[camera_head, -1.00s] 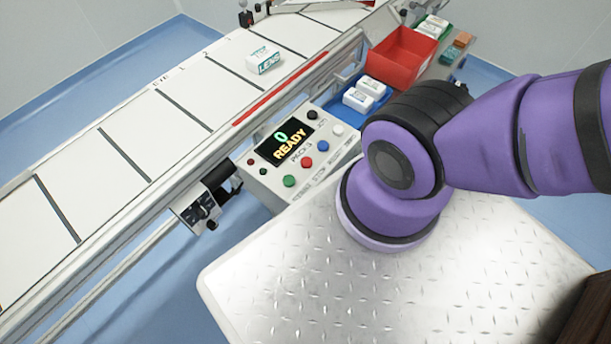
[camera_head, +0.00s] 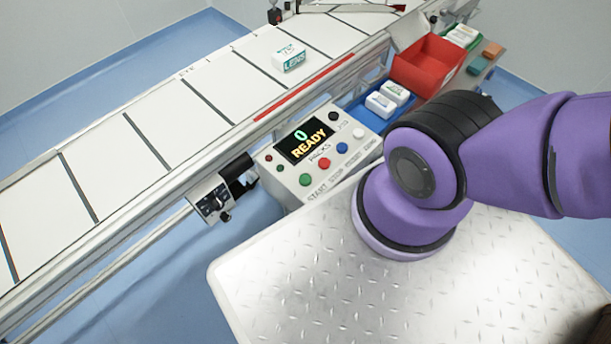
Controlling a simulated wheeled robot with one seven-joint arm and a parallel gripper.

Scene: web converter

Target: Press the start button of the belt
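The control panel (camera_head: 290,192) stands beside the belt, left of my purple arm. Its green button (camera_head: 305,180) sits at the lower left, above the label START. A red button (camera_head: 324,163), a blue button (camera_head: 342,148) and a white button (camera_head: 359,133) follow it in a row to the upper right. The display (camera_head: 306,142) reads 0 READY, with PACKS below it. The belt (camera_head: 130,135) runs from lower left to upper right, divided by dark bars. My gripper is not in view; only purple arm links show at the right.
A white and teal LENS box (camera_head: 289,58) lies on the belt. A red bin (camera_head: 428,66) and a blue tray (camera_head: 360,112) with white packs (camera_head: 381,104) stand behind my arm. A silver tread-plate surface (camera_head: 300,275) fills the front. A small switch box (camera_head: 212,202) hangs under the belt's edge.

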